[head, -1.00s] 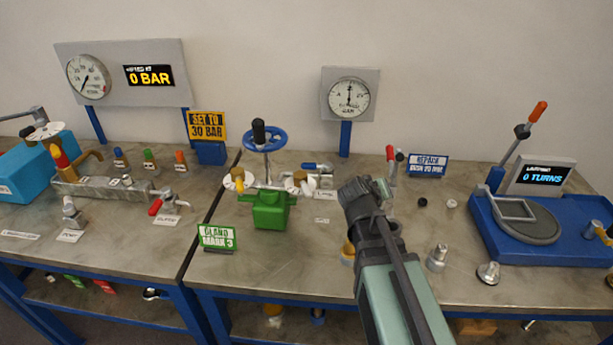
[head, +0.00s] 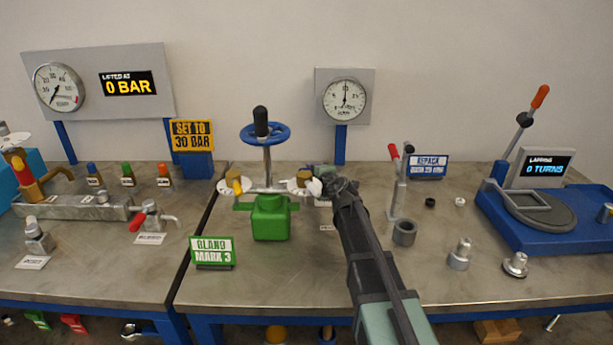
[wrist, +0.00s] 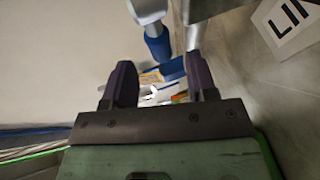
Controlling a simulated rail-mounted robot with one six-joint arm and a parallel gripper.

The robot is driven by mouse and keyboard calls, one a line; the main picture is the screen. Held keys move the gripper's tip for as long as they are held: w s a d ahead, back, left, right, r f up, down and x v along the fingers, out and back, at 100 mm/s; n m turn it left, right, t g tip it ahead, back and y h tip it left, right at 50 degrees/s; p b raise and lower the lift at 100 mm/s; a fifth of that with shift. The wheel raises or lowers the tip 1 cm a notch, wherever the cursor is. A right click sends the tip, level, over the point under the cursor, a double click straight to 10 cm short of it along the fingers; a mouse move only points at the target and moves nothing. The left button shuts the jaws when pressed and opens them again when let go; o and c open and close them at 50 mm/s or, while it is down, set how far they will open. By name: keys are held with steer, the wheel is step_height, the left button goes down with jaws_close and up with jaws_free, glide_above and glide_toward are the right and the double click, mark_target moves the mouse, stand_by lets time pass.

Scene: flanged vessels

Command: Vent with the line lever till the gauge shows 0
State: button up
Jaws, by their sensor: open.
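My gripper (head: 328,180) reaches in beside the brass fitting (head: 304,177) right of the handwheel valve. In the wrist view my gripper (wrist: 160,82) is open, with two dark fingers apart. A blue grip on a silver stem (wrist: 158,44), apparently the line lever, lies just beyond the fingertips, near a label reading "LIN" (wrist: 288,22). I cannot tell whether it touches a finger. My arm hides the lever in the head view. The round gauge (head: 345,98) above has its needle about straight up; its numbers are too small to read.
A blue handwheel (head: 265,134) on a green-bodied valve (head: 270,218) stands left of my arm. Another gauge (head: 58,88) hangs at left. The front middle bench is fairly clear.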

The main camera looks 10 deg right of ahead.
mark_target(308, 172)
steer(key=x, duration=0.5)
steer(key=shift+b, duration=0.35)
steer(key=shift+c, duration=0.3)
jaws_close()
